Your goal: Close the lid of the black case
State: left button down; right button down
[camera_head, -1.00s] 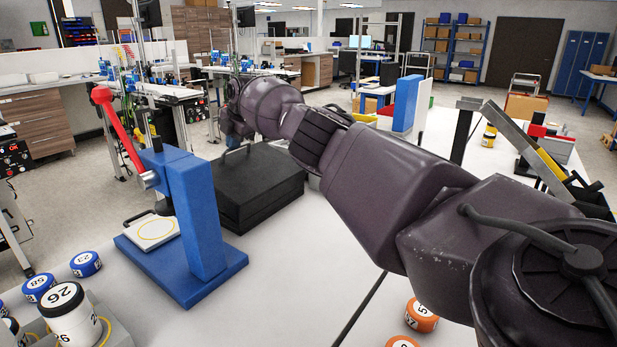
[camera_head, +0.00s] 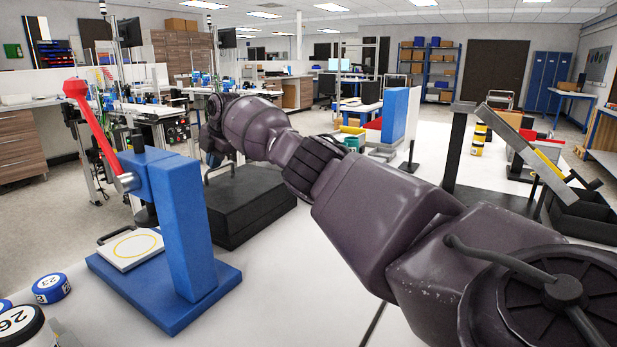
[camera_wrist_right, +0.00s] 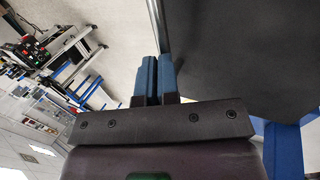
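The black case (camera_head: 250,207) stands on the white table, left of centre in the head view. Its top looks flat and its lid appears down, though my right arm covers part of the far side. A handle (camera_head: 218,172) rises at its left end. My right gripper (camera_head: 212,150) is above that left end. In the right wrist view, its blue fingers (camera_wrist_right: 157,78) are close together with nothing seen between them. The dark case surface (camera_wrist_right: 240,50) is right of the fingers, with a grey edge strip beside the fingertips. My left gripper is not in view.
A blue press (camera_head: 190,225) with a red lever stands just left of the case. A blue-banded round container (camera_head: 51,288) is at the lower left. A tilted device (camera_head: 530,150) and black bin (camera_head: 583,215) are at the right.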

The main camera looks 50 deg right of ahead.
aim_at(226, 184)
jog(key=shift+f, duration=0.25)
jog(key=p+v, duration=0.3)
jog(key=v, duration=0.8)
